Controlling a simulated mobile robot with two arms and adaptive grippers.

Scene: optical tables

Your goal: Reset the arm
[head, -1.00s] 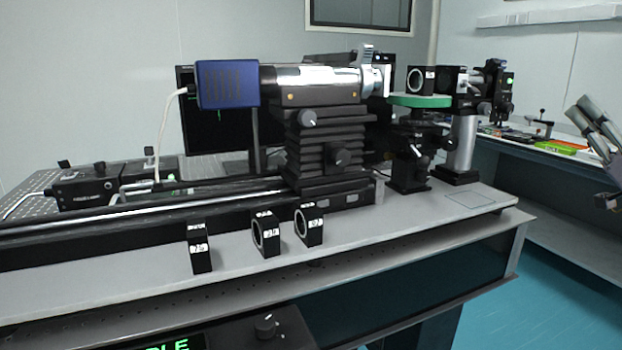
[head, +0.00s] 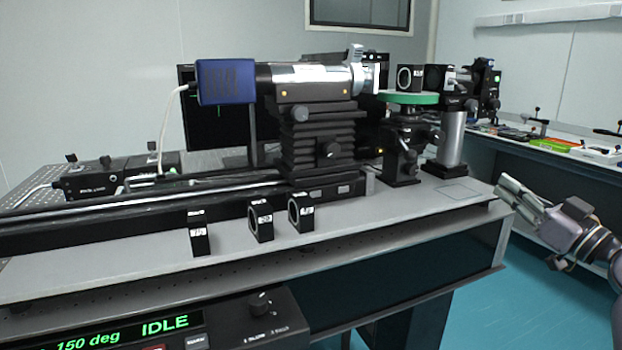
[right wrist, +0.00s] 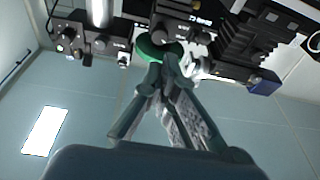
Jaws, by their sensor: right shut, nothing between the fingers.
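My right gripper (head: 510,190) is at the right of the head view, off the right end of the table and over the floor. Its fingers point left and up toward the optical setup, and they are shut with nothing between them. In the right wrist view the fingers of my right gripper (right wrist: 160,68) come together in front of the green round stage (right wrist: 158,48), with the setup upside down. In the head view the green stage (head: 408,98) carries a black square mount (head: 410,78). My left gripper does not show in either view.
A blue camera (head: 226,82) and silver tube stand on a black rail stage (head: 318,145). Several black ring mounts (head: 261,222) stand on the grey table (head: 340,235). A control box (head: 165,325) reads IDLE. A side bench (head: 550,155) stands behind. Blue floor is free at right.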

